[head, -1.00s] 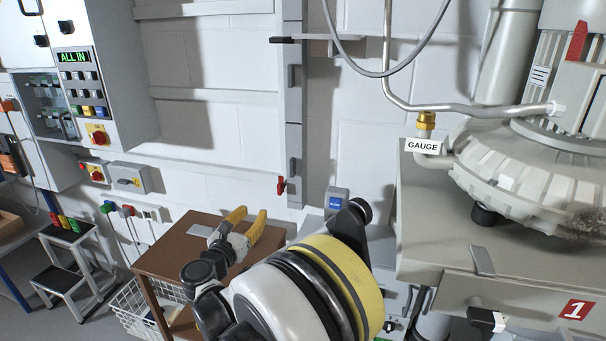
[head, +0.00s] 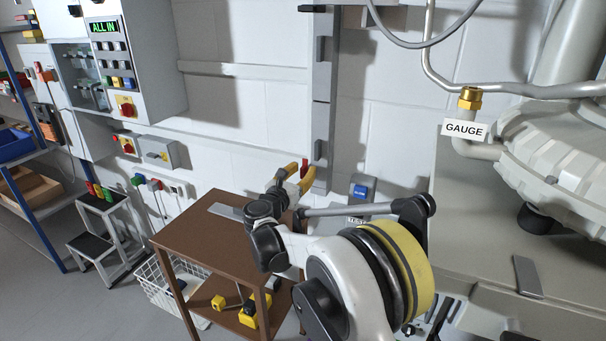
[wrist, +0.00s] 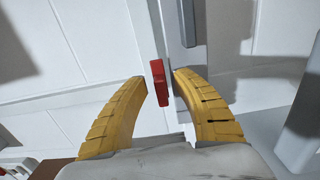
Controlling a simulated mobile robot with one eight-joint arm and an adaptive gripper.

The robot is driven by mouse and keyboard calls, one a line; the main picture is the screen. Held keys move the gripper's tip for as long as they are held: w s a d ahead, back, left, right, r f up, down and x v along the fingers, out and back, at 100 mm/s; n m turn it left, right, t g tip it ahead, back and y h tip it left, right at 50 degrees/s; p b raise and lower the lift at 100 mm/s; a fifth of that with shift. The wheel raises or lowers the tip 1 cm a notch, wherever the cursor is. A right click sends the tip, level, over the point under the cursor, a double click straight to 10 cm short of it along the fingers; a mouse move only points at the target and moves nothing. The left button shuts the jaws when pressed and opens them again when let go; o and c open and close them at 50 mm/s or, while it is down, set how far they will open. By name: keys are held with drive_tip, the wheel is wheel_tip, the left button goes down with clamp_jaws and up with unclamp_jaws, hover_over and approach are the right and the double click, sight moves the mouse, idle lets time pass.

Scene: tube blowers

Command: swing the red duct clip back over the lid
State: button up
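The red duct clip (head: 305,169) is a small red block at the left edge of the grey vertical duct (head: 322,90) on the white wall. In the wrist view the red clip (wrist: 159,83) stands between my yellow fingertips, with the duct (wrist: 178,40) behind it. My gripper (head: 300,170) is open around the clip, also in the wrist view (wrist: 160,76). A small gap shows on each side, narrower at the right finger. Depth between tips and clip is hard to judge. The clip's lower part is partly hidden by the fingers in the head view.
A brown table (head: 205,238) stands below left of my arm, with a wire basket (head: 160,285) beside it. A grey machine with a GAUGE label (head: 465,130) fills the right. A small grey box with a blue front (head: 361,190) is on the wall right of the duct.

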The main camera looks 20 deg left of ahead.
drive_tip(key=shift+w, duration=0.15)
clamp_jaws()
